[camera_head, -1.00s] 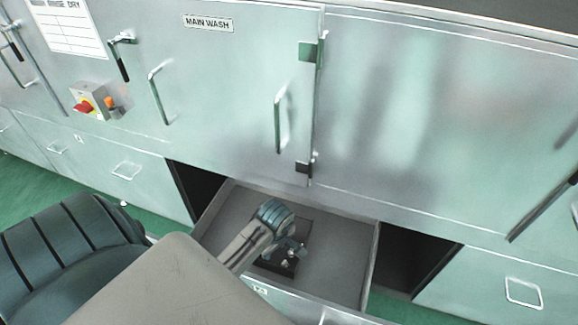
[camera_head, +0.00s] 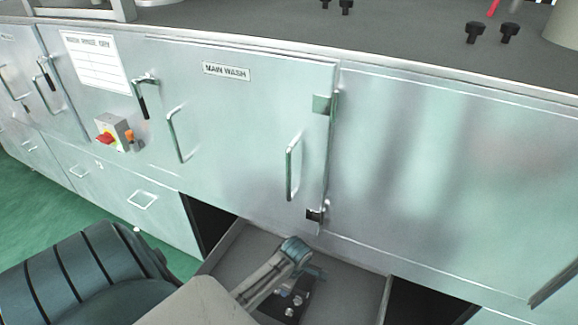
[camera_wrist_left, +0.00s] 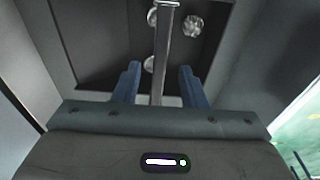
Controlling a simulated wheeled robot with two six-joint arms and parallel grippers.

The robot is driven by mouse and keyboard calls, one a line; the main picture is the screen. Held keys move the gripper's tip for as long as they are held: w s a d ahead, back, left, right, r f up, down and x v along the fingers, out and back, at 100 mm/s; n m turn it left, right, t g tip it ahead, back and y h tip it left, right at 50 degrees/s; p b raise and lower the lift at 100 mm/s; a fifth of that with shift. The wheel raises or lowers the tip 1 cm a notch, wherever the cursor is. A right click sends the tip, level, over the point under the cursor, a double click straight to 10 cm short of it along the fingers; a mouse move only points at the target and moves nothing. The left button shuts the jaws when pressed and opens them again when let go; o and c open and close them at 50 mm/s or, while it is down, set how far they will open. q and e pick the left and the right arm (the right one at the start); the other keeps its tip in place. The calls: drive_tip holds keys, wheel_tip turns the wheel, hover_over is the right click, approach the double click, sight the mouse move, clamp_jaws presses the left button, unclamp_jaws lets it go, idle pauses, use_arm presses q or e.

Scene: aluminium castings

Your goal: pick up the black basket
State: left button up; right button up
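The black basket (camera_head: 273,312) lies in an open drawer (camera_head: 345,283) below the main wash door, with several shiny castings (camera_head: 291,299) in it. In the left wrist view the dark basket (camera_wrist_left: 108,42) fills the upper middle, with rounded metal castings (camera_wrist_left: 192,26). A thin grey bar (camera_wrist_left: 162,50), apparently its handle, runs between the fingers of my left gripper (camera_wrist_left: 159,78). The blue fingers are apart, with a gap on both sides of the bar. In the head view my left gripper (camera_head: 309,275) is over the basket and hides part of it. My right gripper is out of view.
The main wash door (camera_head: 240,130) stands above the drawer with its vertical handle (camera_head: 292,168). Drawer walls surround the basket closely. A dark opening (camera_head: 425,303) lies to the right. Black knobs (camera_head: 475,33) stand on the worktop (camera_head: 400,35). Green floor shows at left.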

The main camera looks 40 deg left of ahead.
use_arm(q)
drive_tip(key=shift+a+f, duration=0.15)
drive_tip(key=shift+f, duration=0.65)
drive_tip(key=shift+a+f, duration=0.15)
drive_tip(key=shift+f, duration=0.65)
clamp_jaws()
drive_tip(key=shift+r, duration=0.1)
